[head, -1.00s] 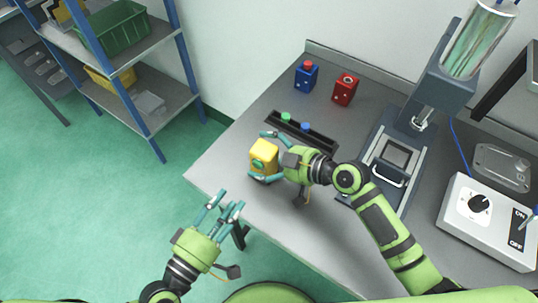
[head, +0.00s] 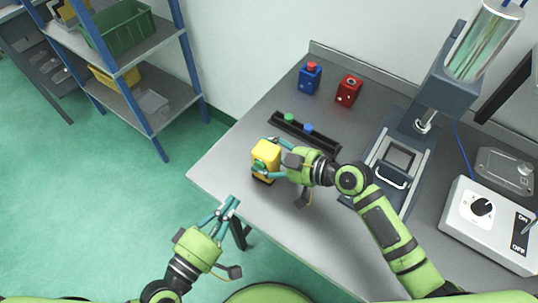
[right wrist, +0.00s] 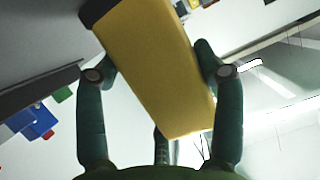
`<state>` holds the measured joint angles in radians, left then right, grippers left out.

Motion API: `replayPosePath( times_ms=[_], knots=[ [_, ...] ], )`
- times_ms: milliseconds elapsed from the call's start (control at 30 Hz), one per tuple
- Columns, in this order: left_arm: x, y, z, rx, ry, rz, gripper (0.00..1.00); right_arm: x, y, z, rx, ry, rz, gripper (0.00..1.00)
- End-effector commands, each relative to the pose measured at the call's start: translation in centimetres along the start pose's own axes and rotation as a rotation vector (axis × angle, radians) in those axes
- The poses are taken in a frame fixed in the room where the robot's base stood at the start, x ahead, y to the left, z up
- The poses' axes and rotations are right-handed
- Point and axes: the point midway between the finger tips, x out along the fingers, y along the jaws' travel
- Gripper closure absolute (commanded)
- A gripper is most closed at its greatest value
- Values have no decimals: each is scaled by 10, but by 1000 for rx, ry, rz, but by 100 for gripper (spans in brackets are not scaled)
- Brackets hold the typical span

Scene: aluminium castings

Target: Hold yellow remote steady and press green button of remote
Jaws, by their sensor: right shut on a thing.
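The yellow remote (head: 267,148) is a small box-shaped block with a dark base, near the table's left edge. Its green button (head: 259,163) shows on the face turned toward the lower left. My right gripper (head: 268,158) is shut on the remote from the right, with teal fingers on two sides. In the right wrist view the remote (right wrist: 155,70) fills the space between the fingers, tilted; its button is hidden there. I cannot tell if its base touches the table. My left gripper (head: 230,202) is empty, its fingertips together, below and left of the remote, apart from it.
A blue box with a red button (head: 310,78) and a red box (head: 348,91) stand at the back. A black tray (head: 322,141) with green and blue knobs lies behind the remote. A press (head: 440,95) and a white control box (head: 487,222) occupy the right. The front tabletop is clear.

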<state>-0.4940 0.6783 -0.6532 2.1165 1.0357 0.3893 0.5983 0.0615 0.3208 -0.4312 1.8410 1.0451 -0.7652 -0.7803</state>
Motion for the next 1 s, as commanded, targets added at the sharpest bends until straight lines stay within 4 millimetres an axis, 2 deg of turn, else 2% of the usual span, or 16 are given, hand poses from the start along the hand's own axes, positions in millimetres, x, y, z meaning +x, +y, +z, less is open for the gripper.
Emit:
replayPosePath(
  times_ms=[767, 867, 1000],
  knots=[
    [0, 0, 0, -3, 7, 2, 100, 0, 0, 2, -1, -4, 0, 69],
    [2, 2, 1, -21, 58, 18, 100, 0, 0, 2, -1, -4, 0, 69],
    [6, 6, 1, -67, 231, 49, 100, 0, 0, 2, -1, -4, 0, 69]
  ],
)
